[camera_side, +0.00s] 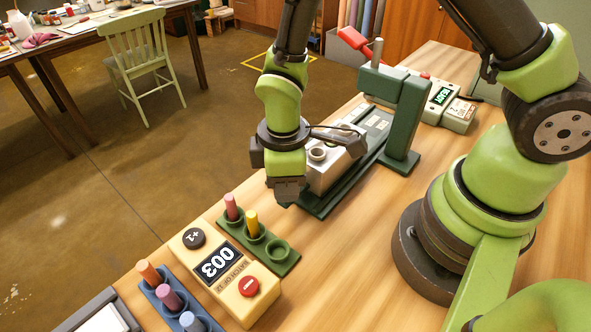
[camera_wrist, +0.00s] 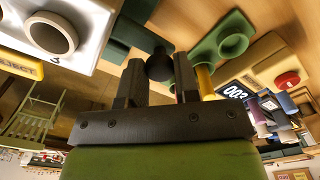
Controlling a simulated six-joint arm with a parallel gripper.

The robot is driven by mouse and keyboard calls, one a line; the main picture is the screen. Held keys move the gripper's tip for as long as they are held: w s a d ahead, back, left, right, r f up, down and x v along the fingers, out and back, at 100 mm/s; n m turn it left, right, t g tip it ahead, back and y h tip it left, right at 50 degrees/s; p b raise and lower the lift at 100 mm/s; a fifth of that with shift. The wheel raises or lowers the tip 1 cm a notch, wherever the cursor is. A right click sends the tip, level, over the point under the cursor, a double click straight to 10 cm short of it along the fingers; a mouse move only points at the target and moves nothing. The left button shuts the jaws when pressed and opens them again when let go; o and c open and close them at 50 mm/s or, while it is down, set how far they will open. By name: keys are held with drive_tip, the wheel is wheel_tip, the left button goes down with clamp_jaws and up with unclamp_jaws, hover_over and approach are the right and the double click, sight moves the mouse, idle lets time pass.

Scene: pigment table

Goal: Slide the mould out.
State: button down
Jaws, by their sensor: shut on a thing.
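The mould (camera_side: 322,172) is a pale grey block with round wells. It sits on the dark green base of the press (camera_side: 399,120), with its near end out in front of the press column. In the wrist view the mould (camera_wrist: 84,22) shows at the upper left, with one ringed well in sight. My gripper (camera_side: 290,192) is at the mould's near end, pointing down. In the wrist view my gripper (camera_wrist: 158,76) has its two fingers on either side of a dark round knob (camera_wrist: 158,62) and is shut on it. The knob's join to the mould is not clear.
A green rack (camera_side: 285,262) holds a pink and a yellow stick, with one empty hole. A cream counter box (camera_side: 262,302) reads 003. A blue rack (camera_side: 155,298) with several sticks stands at the lower left.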

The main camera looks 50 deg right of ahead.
drive_tip(key=shift+a, duration=0.25)
drive_tip(key=c, duration=0.9)
unclamp_jaws()
drive_tip(key=shift+o, duration=0.2)
wheel_tip(320, 180, up, 10)
drive_tip(key=s+d+r+m+t+y, duration=0.1)
drive_tip(key=s+d+r+m+t, duration=0.2)
drive_tip(key=s+r+m, duration=0.2)
drive_tip(key=s+d+r+m+t+y, duration=0.1)
drive_tip(key=s+d+r+m+t, duration=0.3)
drive_tip(key=s+r+m, duration=0.2)
wheel_tip(320, 180, up, 4)
drive_tip(key=shift+d+r+m, duration=0.25)
drive_tip(key=shift+d+m, duration=0.05)
drive_tip(key=shift+m, duration=0.7)
